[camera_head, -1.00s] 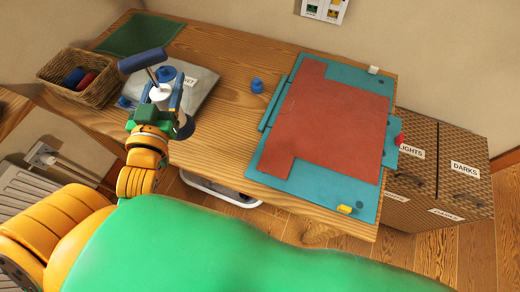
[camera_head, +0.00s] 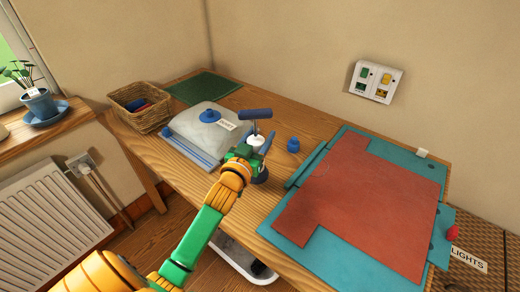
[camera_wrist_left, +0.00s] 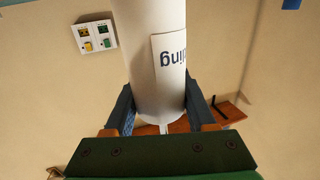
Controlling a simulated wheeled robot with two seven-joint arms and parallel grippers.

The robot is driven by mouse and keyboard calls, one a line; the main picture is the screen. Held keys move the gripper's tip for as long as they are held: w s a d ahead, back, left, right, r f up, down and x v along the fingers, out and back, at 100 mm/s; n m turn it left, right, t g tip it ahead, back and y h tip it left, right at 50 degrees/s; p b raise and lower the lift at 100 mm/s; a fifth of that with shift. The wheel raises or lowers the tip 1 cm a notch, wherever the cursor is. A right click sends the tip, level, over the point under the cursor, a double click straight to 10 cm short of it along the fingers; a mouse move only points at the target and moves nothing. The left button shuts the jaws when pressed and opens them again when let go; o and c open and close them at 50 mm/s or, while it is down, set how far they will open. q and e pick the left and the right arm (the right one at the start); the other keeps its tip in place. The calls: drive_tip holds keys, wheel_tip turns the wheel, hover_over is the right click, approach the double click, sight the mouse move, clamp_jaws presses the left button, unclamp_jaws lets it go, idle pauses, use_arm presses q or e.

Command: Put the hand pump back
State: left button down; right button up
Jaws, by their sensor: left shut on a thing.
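The hand pump (camera_head: 257,127) has a blue T-shaped handle at the top and a white barrel. My left gripper (camera_head: 259,147) is shut on the barrel and holds it roughly upright near the front edge of the wooden table (camera_head: 281,178). In the left wrist view, the white barrel (camera_wrist_left: 150,55) with part of a printed label stands between the dark fingers. The gripper hides much of the pump's lower part, so I cannot tell whether it touches the table. My right gripper is out of view.
A pale labelled bag (camera_head: 190,125) with a blue cap lies left of the pump. A small blue knobbed piece (camera_head: 293,145) stands just right. A teal board (camera_head: 285,225) with a red-brown sheet covers the right side. A wicker basket (camera_head: 150,119) and green mat (camera_head: 205,87) are at the back left.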

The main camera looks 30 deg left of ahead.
use_arm(q)
wheel_tip(320, 180, down, 3)
drive_tip(key=shift+w+a+f, duration=0.1)
drive_tip(key=shift+f, duration=0.1)
drive_tip(key=shift+c, duration=1.1)
unclamp_jaws()
